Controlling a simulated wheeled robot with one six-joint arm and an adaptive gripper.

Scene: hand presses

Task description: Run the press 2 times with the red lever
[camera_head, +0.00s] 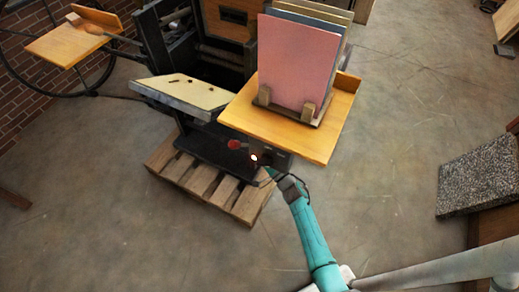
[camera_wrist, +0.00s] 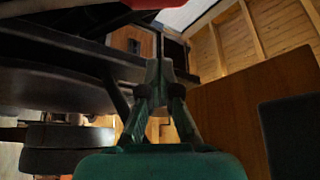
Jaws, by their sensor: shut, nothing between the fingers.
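The press (camera_head: 180,95) is a dark machine on a wooden pallet at the upper left of the head view. A red round part (camera_head: 234,144), probably the knob of the red lever, shows low on the press beneath the wooden shelf. My gripper (camera_head: 266,170) is just to the right of and below this red part, apart from it in the picture. In the wrist view my gripper (camera_wrist: 158,65) is shut and empty, with its fingertips together. A red piece (camera_wrist: 148,4) is cut off at the top edge there. The lever's arm is not clearly visible.
A small bright light (camera_head: 254,157) sits beside my gripper. The wooden shelf (camera_head: 280,130) with upright coloured boards (camera_head: 298,60) overhangs this area. The pallet (camera_head: 200,183) lies below. A speckled stone slab (camera_head: 478,175) is at the right; the floor between is clear.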

